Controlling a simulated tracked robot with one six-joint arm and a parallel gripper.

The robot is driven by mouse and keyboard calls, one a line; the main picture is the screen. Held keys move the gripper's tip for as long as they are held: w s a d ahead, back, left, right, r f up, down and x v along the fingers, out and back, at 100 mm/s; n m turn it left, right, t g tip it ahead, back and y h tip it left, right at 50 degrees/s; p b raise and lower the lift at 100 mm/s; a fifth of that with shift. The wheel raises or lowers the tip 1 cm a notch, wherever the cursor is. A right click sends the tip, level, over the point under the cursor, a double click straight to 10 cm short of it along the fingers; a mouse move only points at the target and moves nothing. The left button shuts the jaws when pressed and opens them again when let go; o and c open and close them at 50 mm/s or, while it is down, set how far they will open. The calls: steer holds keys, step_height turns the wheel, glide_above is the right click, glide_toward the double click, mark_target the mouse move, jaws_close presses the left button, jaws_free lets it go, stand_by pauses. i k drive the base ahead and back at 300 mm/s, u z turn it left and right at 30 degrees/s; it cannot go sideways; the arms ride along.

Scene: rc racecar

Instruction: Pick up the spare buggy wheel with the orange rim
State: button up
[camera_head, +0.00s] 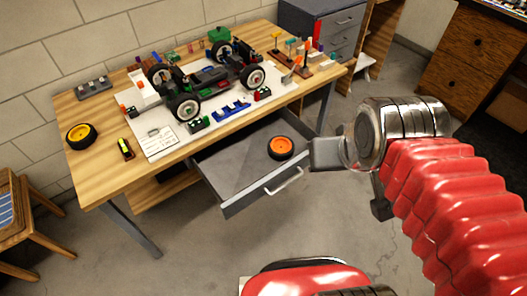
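A black-tyred wheel with an orange rim (281,148) lies flat in the open grey drawer (233,165) under the workbench, towards the drawer's right side. My gripper (324,154) comes in from the right on my red-sleeved arm. In the picture, its grey fingers end just right of the wheel, with a small gap. I see the fingers side-on, so their opening is hidden, and I cannot tell their height over the drawer. A second wheel with a yellow rim (81,136) lies on the left end of the bench top.
The wooden workbench (95,165) holds a partly built buggy (200,80) on a white board, with small parts around it. The drawer's front handle (284,181) sticks out towards me. A wooden stool (25,215) stands at left. Open concrete floor lies in front.

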mark_target(280, 147)
steer(key=u, duration=1.8)
steer(key=i, duration=1)
steer(key=u, duration=0.05)
